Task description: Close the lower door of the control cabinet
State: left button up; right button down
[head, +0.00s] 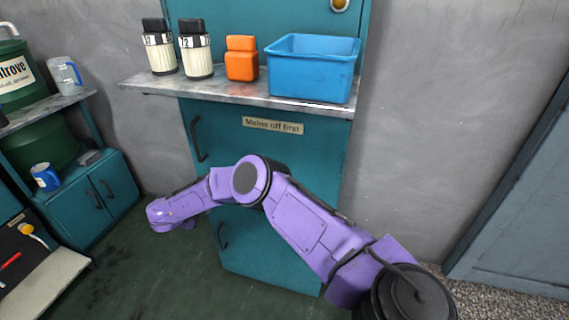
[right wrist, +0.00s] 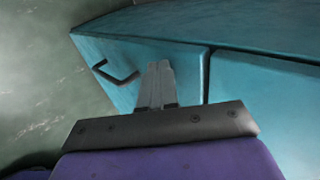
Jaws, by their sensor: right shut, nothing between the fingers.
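The teal control cabinet (head: 318,148) stands in the middle of the head view. Its lower door (head: 262,250) has a dark handle (head: 222,237) at its left side; my right arm crosses in front of the door's top. I cannot tell whether the door stands slightly ajar. The right wrist view shows a teal door panel (right wrist: 185,60) with a dark handle (right wrist: 115,73) and a dark seam at its right. My right gripper (right wrist: 159,68) is shut and empty, its fingertips over that panel beside the handle; contact is unclear. In the head view its fingers are hidden. My left gripper is out of view.
Above, the cabinet's shelf (head: 225,88) carries two white bottles with black caps, an orange container (head: 241,58) and a blue bin (head: 312,68). A small teal cupboard (head: 108,190) stands at the left. Floor left of the lower door is clear.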

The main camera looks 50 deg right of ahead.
jog(key=s+a+r+n+t+p, duration=0.1)
jog(key=s+a+r, duration=0.15)
jog(key=a, duration=0.25)
jog(key=s+a+r+n+p, duration=0.1)
jog(key=a+r, duration=0.3)
jog(key=a, duration=0.2)
jog(key=s+a+f+n+t+y, duration=0.1)
jog(key=s+f+n+t+y, duration=0.35)
jog(key=s+f+n, duration=1.1)
jog(key=s+d+n+g+y, duration=0.1)
jog(key=s+d+n+g, duration=0.25)
jog(key=s, duration=0.95)
jog(key=s+d+n+g+y, duration=0.15)
jog(key=s+d+n, duration=0.25)
jog(key=s, duration=0.8)
notch_tip(320, 180, up, 18)
jog(key=h+p, duration=0.1)
jog(key=p, duration=1.7)
jog(key=shift+s+d+f+p, duration=0.15)
jog(key=shift+s+d+p, duration=0.2)
